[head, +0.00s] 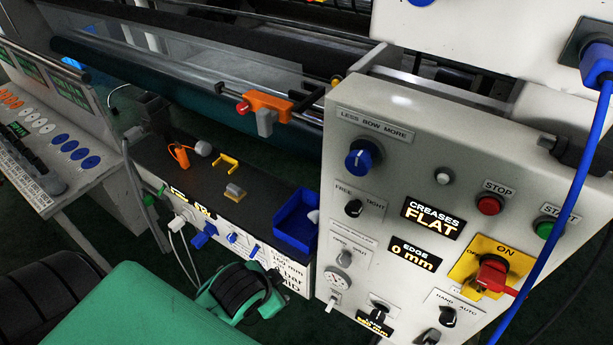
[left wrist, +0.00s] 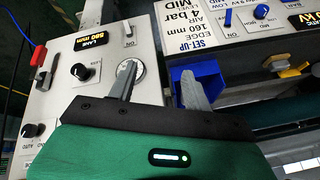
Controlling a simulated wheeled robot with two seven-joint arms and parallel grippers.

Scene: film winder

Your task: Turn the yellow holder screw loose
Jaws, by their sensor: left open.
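A yellow bracket-shaped piece (head: 226,162) lies on the dark shelf in the middle of the head view. A small yellow part (head: 336,80) shows at the roller bar, beside the grey frame. I cannot tell from the pictures which yellow part bears the holder screw. An orange holder with a red knob (head: 265,103) sits on the bar. My left gripper (left wrist: 158,76) is open and empty, its two grey fingers apart in front of the control panels. Its green body (head: 240,290) shows low in the head view, below the shelf. My right gripper is not in view.
A blue bin (head: 296,222) stands at the shelf's right end, beside the large control panel (head: 430,180). A grey-yellow block (head: 234,191) and an orange tool (head: 179,154) lie on the shelf. A blue cable (head: 575,190) hangs at the right.

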